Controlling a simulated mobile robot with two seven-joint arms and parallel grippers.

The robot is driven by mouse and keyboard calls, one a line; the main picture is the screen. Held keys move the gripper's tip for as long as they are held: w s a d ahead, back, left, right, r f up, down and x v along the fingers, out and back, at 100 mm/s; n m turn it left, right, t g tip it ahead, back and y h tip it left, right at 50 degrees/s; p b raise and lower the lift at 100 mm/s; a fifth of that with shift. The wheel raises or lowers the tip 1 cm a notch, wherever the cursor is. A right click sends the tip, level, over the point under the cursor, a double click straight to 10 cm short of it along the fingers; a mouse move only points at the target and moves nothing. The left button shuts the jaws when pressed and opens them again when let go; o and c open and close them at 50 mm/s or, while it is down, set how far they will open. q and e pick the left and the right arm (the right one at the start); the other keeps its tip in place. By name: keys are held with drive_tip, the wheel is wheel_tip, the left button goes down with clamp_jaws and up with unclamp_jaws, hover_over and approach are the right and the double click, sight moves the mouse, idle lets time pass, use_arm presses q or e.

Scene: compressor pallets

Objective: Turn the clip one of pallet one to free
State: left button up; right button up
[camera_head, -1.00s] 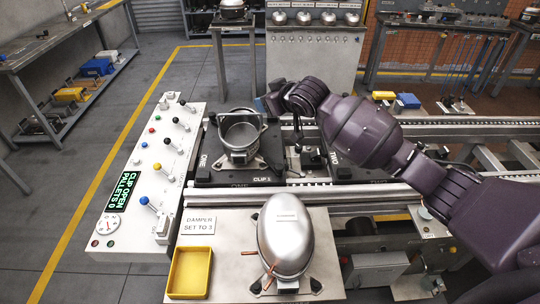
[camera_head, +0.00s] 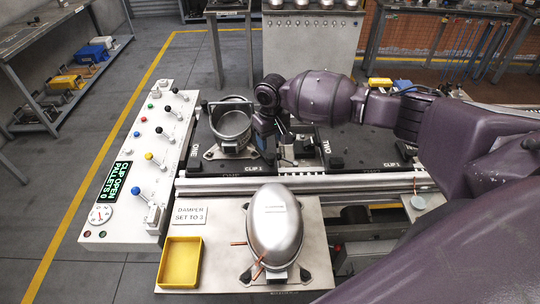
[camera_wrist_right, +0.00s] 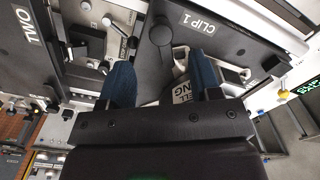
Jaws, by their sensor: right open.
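Pallet one (camera_head: 204,173) is a dark plate at the left end of the conveyor, bearing a metal compressor housing (camera_head: 232,122). Its "CLIP 1" label (camera_head: 253,168) is on the front edge and also shows in the right wrist view (camera_wrist_right: 197,22). My right gripper (camera_head: 266,150) is over the pallet's right side, beside the housing. In the wrist view its two blue fingers (camera_wrist_right: 163,72) are apart, and a dark round-ended piece (camera_wrist_right: 160,33), perhaps the clip, lies just beyond and between them. I cannot tell whether they touch it. My left gripper is out of view.
Pallet two (camera_head: 360,150) lies close on the right. A control panel (camera_head: 128,200) with coloured levers stands left, its display reading "CLIP OPEN PALLETS 0". In front are a yellow tray (camera_head: 180,262), a silver compressor dome (camera_head: 275,225) and a damper sign (camera_head: 189,215).

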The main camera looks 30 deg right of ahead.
sight(271, 155)
wheel_tip(271, 155, down, 7)
drive_tip(key=shift+f, duration=0.2)
drive_tip(key=shift+c, duration=0.5)
clamp_jaws()
